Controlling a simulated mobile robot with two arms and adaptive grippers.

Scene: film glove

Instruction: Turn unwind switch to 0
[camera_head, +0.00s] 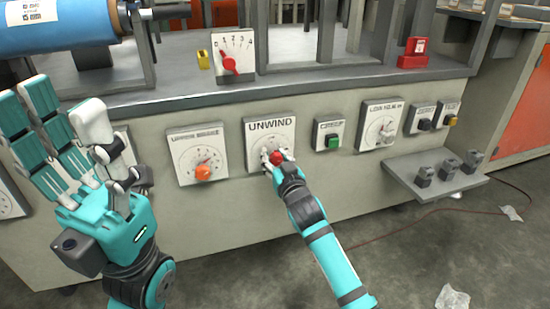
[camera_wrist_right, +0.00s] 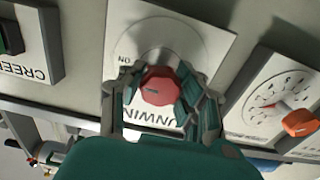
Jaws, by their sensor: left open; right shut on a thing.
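The unwind switch is a red knob (camera_wrist_right: 160,86) on a white plate (camera_head: 270,127) labelled UNWIND, on the front of the grey machine. My right gripper (camera_head: 273,160) reaches up to it and is shut on the red knob, with its fingers on both sides of the knob in the right wrist view (camera_wrist_right: 165,95). The fingers cover most of the lower dial in the head view. "ON" shows on the plate in the wrist view; I cannot see a 0 or tell the knob's exact setting. My left gripper (camera_head: 75,135) is open and empty at the left, its fingers pointing up.
An upper brake dial with an orange knob (camera_head: 203,173) is left of the unwind plate. A green button (camera_head: 333,142) and another dial (camera_head: 380,128) are to its right. A red lever (camera_head: 229,63) stands above on the ledge. A small shelf (camera_head: 430,185) juts out at right.

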